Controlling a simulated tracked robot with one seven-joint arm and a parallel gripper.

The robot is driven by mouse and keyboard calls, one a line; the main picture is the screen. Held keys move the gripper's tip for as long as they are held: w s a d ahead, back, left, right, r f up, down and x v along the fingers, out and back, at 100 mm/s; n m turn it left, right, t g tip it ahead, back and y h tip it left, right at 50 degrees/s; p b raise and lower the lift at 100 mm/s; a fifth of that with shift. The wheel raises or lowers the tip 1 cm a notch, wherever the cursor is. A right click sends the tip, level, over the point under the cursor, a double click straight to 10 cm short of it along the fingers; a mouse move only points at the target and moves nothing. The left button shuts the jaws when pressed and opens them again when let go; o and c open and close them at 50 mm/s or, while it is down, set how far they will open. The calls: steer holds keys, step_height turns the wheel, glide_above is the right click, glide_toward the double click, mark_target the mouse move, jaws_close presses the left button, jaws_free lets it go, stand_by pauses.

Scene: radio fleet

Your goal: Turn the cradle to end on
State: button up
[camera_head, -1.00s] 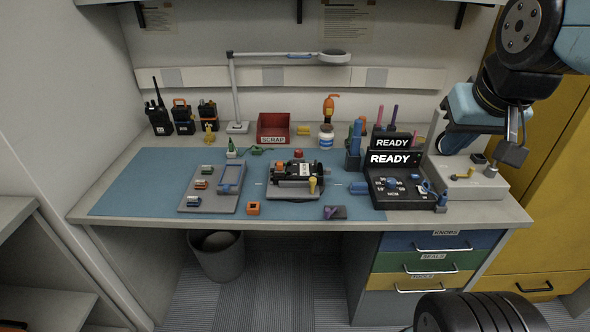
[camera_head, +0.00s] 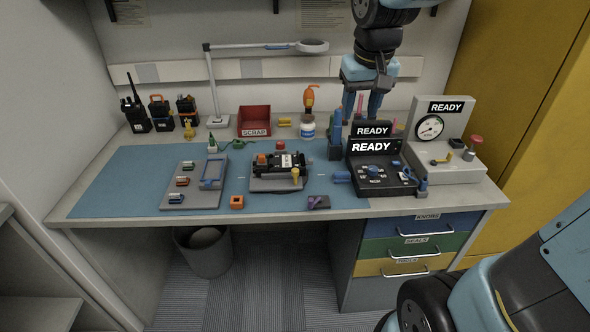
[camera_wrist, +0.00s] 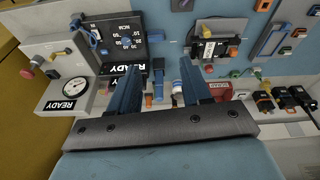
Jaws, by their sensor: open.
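The cradle (camera_head: 262,184) is a grey plate on the blue mat, with a black radio (camera_head: 280,164) on it. It lies lengthwise across the mat, roughly along the bench's front edge. A yellow knob (camera_head: 295,175) stands at its near right corner. The radio (camera_wrist: 207,50) also shows at the top of the wrist view. My gripper (camera_head: 367,103) is above the back of the bench, behind the black READY box, pointing down. In the wrist view its fingers (camera_wrist: 158,88) are spread wide with nothing held between them. It is well to the right of the cradle and apart from it.
The black READY box (camera_head: 385,180) and a grey gauge unit (camera_head: 446,172) stand on the right. A red scrap bin (camera_head: 254,120), a white bottle (camera_head: 307,127) and a lamp (camera_head: 210,85) line the back. A parts tray (camera_head: 172,199) is on the left. The mat's front left is clear.

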steer(key=w+a+f+n+g, duration=0.1)
steer(key=w+a+f+g, duration=0.1)
steer(key=w+a+f, duration=0.4)
glide_toward(295, 169)
steer(key=shift+n+g, duration=0.4)
steer(key=f, duration=1.1)
steer(key=shift+w+f, duration=0.1)
steer(key=shift+w, duration=0.3)
steer(key=shift+c, duration=0.4)
jaws_close()
